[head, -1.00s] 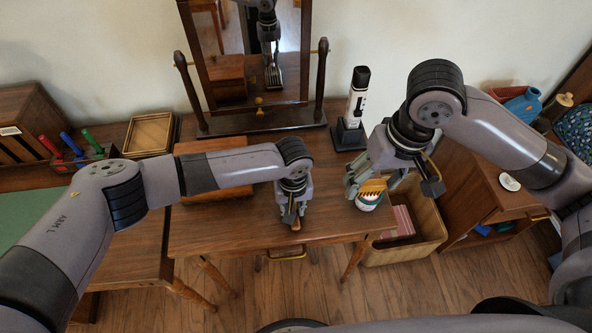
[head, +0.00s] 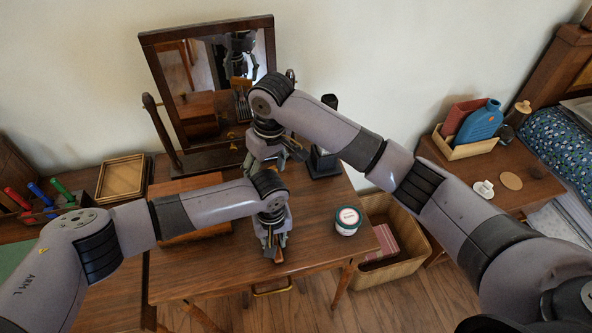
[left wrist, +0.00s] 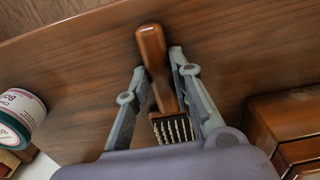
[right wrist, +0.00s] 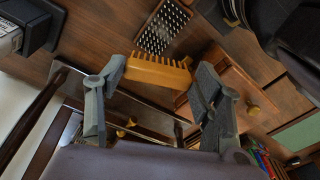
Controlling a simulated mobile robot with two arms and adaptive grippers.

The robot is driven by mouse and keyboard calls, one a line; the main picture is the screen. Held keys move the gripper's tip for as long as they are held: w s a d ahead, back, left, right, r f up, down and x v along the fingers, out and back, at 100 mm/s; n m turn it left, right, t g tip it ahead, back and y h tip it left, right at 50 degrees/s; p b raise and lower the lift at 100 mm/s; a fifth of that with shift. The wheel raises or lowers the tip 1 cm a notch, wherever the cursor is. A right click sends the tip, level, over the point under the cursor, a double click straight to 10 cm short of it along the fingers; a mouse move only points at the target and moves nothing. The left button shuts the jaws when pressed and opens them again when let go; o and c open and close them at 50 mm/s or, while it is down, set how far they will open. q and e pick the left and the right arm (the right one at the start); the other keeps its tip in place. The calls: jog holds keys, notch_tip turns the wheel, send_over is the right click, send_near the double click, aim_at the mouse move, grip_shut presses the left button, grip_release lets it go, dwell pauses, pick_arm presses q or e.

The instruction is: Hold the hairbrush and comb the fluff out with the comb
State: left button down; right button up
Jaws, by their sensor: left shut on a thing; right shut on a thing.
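My left gripper (head: 271,240) is shut on the hairbrush (head: 278,256) above the middle of the table. In the left wrist view the hairbrush (left wrist: 153,58) has a glossy brown handle and pale bristles between the fingers. My right gripper (head: 268,160) is shut on the yellow comb (right wrist: 158,72), beyond the left gripper and near the mirror. In the right wrist view the comb's teeth face the bristled head of the hairbrush (right wrist: 163,27), with a gap in the picture. The comb is hidden directly in the head view. I cannot make out any fluff.
A round jar (head: 348,220) stands on the table (head: 315,258) at right. A tilting mirror (head: 215,82) stands at the back, with a dark stand (head: 322,163) beside it. A wooden box (head: 207,232) is at left. A basket (head: 410,258) stands beside the table.

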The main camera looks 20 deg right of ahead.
jog(key=shift+w+a+f+n, duration=0.5)
jog(key=shift+a+f, duration=0.1)
jog(key=shift+a, duration=0.2)
jog(key=shift+a+f, duration=0.1)
jog(key=shift+f, duration=2.45)
jog(key=shift+f, duration=0.85)
jog(key=shift+s, duration=0.15)
